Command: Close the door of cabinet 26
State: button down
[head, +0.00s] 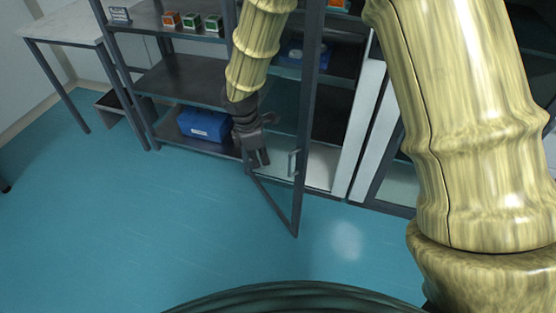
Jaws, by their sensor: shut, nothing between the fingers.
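A glass door (298,205) with a dark grey frame stands open at the middle of the head view, swung out from the shelving over the floor. Its upright handle (292,163) is near the free edge. No cabinet number is readable. My gripper (257,161) points down, shut and empty, to the left of the handle and overlapping the door's pane in the picture. I cannot tell whether it touches the door. My arm hides part of the cabinet behind it.
A blue box (203,125) sits on a low shelf to the left, with small orange and green boxes (189,21) above. A pale-topped table (66,30) stands at far left. A white panel (366,125) is right of the door. The blue floor (150,220) in front is clear.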

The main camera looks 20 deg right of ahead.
notch_tip(320, 180, up, 4)
jog(key=w+n+h, duration=0.1)
jog(key=w, duration=0.2)
jog(key=d+f, duration=0.6)
jog(key=f, duration=0.3)
jog(key=shift+w+d+p, duration=0.15)
jog(key=shift+d+p, duration=0.1)
jog(key=shift+p, duration=0.15)
jog(key=shift+d, duration=0.15)
